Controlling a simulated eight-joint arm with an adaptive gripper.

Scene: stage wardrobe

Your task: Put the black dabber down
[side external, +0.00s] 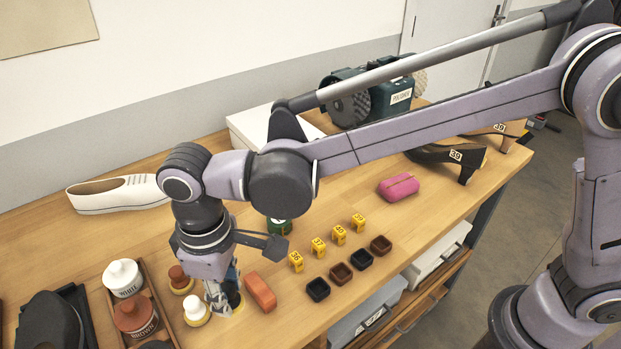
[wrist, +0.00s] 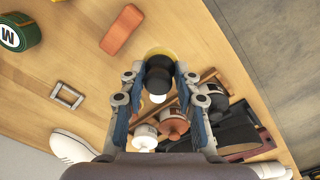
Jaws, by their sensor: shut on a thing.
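My gripper (side external: 224,294) points down over the near part of the bench, beside the white dabber. In the wrist view its fingers (wrist: 156,75) are closed on the sides of the black dabber (wrist: 158,78), a dark round knob over a yellow pad. In the side view the fingers hide most of this dabber; a yellow edge shows low by the bench top. I cannot tell whether the pad touches the wood. The white dabber (side external: 196,311) and brown dabber (side external: 180,279) stand to the left, each on a yellowish pad.
A wooden tray (side external: 151,291) with the white bottle (side external: 123,276) and brown bottle (side external: 134,314) lies left. An orange block (side external: 260,291) lies close right of my gripper. A white shoe (side external: 115,194) lies behind.

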